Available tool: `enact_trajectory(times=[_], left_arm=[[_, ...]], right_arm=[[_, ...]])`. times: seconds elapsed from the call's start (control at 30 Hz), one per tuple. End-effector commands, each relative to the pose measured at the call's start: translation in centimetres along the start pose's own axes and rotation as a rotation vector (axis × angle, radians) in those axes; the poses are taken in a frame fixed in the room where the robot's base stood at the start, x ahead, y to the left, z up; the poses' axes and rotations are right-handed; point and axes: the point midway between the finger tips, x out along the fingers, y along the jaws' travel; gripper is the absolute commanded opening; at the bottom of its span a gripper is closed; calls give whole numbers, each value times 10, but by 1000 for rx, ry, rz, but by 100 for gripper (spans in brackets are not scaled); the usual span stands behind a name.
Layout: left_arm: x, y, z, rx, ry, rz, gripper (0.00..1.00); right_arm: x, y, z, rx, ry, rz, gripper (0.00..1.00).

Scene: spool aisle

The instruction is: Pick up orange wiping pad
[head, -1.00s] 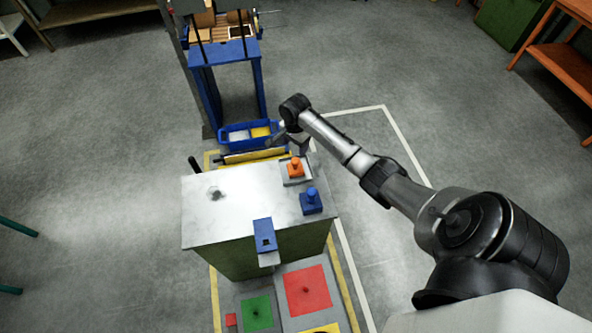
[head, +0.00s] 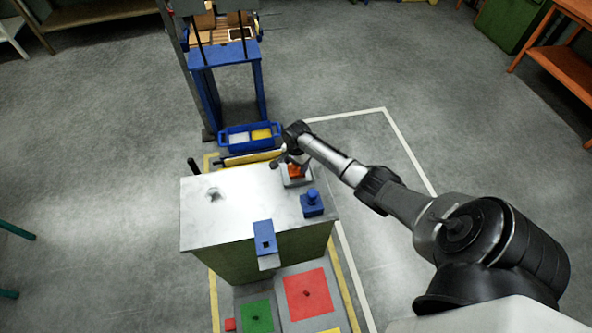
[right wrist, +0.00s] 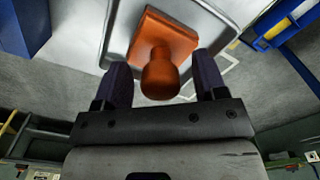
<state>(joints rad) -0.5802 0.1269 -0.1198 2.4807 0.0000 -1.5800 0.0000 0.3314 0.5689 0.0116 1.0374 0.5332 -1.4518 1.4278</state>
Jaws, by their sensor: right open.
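The orange wiping pad (head: 294,170) sits on a light tray (head: 298,182) at the far right of the metal worktop. In the right wrist view the orange pad (right wrist: 165,48) has a square base and a rounded knob. My right gripper (head: 296,160) is over the pad and partly hides it in the head view. In the right wrist view my right gripper (right wrist: 162,88) is open, with one dark finger on each side of the knob. I cannot tell whether the fingers touch it. My left gripper is not in view.
A blue pad (head: 312,203) with a knob stands close by on the worktop (head: 240,205). A blue block (head: 264,237) is at the front edge. A blue bin (head: 235,143) with white and yellow contents lies beyond. The worktop's left part is mostly clear.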

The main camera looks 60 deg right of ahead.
Motion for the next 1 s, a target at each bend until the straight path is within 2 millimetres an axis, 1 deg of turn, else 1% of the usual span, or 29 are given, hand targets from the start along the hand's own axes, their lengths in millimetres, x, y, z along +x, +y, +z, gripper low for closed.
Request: enact_trajectory(times=[0.1, 0.33, 0.87, 0.9, 1.0], left_arm=[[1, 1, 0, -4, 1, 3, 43], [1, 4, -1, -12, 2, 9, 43], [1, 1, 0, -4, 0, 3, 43], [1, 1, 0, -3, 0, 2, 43], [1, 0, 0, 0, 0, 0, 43]], right_arm=[[4, 0, 0, 0, 0, -1, 65], [4, 0, 0, 0, 0, -2, 64], [4, 0, 0, 0, 0, -1, 13], [4, 0, 0, 0, 0, -2, 11], [4, 0, 0, 0, 0, -2, 11]])
